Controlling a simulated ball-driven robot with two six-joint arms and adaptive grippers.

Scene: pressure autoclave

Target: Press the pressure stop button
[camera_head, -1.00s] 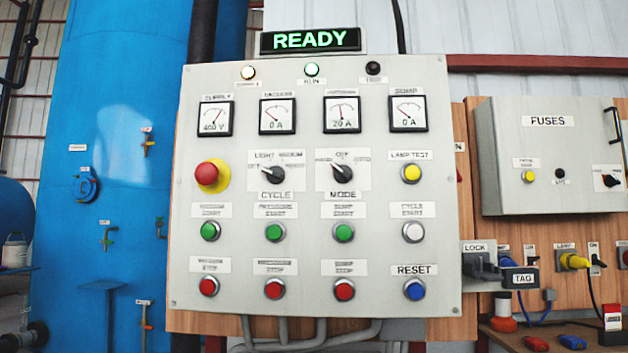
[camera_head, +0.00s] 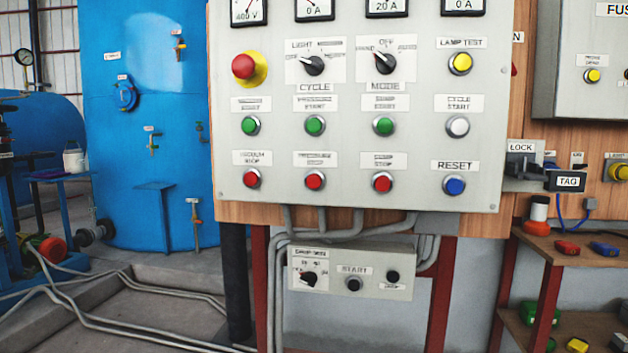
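The pressure stop button (camera_head: 314,181) is a red round push button in the bottom row of the grey control panel (camera_head: 410,215). Its label above reads roughly "PRESSURE STOP". It sits between the red vacuum stop button (camera_head: 252,179) on its left and another red stop button (camera_head: 382,182), whose label looks like "SUMP STOP", on its right. The green pressure start button (camera_head: 315,125) is directly above it. Neither of my grippers shows in the view, and nothing covers the button.
A blue reset button (camera_head: 454,185) is at the panel's lower right, and a red emergency stop (camera_head: 245,67) at upper left. A small grey box (camera_head: 378,263) hangs below among conduits. A wooden shelf (camera_head: 540,244) stands right; a blue tank (camera_head: 150,80) stands left.

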